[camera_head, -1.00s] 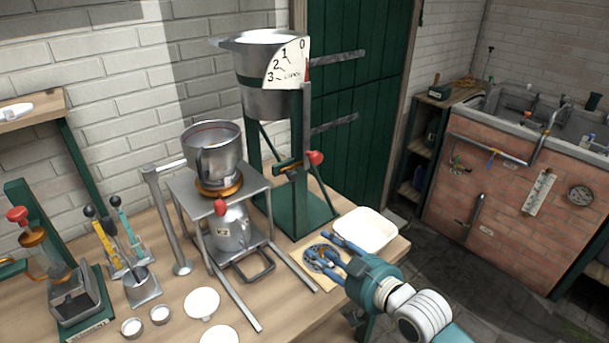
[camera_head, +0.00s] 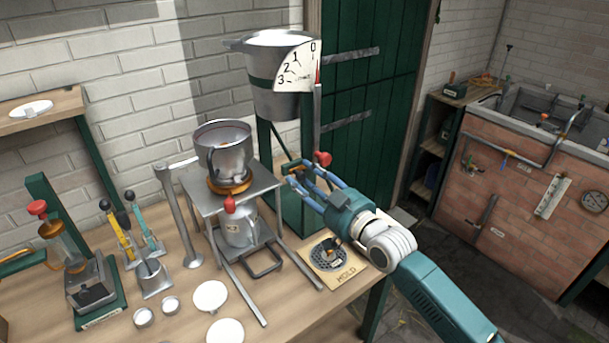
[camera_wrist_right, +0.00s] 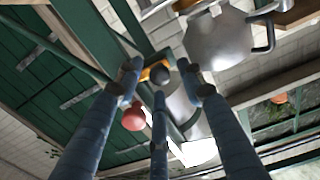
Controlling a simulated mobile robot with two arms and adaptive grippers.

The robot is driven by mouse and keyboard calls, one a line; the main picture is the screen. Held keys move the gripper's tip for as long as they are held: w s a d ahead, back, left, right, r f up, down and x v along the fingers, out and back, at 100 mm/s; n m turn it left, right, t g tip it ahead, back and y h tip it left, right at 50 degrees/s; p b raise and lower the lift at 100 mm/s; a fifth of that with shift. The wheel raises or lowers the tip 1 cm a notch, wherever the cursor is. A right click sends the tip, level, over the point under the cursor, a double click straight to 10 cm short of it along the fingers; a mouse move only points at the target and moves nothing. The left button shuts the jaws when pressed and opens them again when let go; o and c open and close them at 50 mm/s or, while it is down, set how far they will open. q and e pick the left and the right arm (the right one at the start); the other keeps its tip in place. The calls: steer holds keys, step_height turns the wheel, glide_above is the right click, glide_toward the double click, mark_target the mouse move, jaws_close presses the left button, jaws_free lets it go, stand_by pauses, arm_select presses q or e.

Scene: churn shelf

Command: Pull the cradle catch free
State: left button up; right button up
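The cradle catch appears to be the small orange piece (camera_head: 291,165) on the green stand under the dial bucket (camera_head: 283,75). In the right wrist view, the orange piece (camera_wrist_right: 147,74) with a dark round knob (camera_wrist_right: 160,76) lies between and beyond my fingers. My right gripper (camera_head: 299,176) is at the stand, its blue fingers spread and pointing at the catch. In the wrist view the right gripper (camera_wrist_right: 158,92) holds nothing that I can see; contact with the catch cannot be told. The red knob (camera_head: 322,159) is close by, just above the fingers. My left gripper is out of view.
A metal stand (camera_head: 232,185) with a pot (camera_head: 223,145) is left of the green stand. A mold board (camera_head: 335,262) lies below my right gripper. White discs (camera_head: 210,296) and a lever rack (camera_head: 150,278) are at the left. A green door (camera_head: 365,100) is behind.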

steer(key=shift+w+a, duration=0.25)
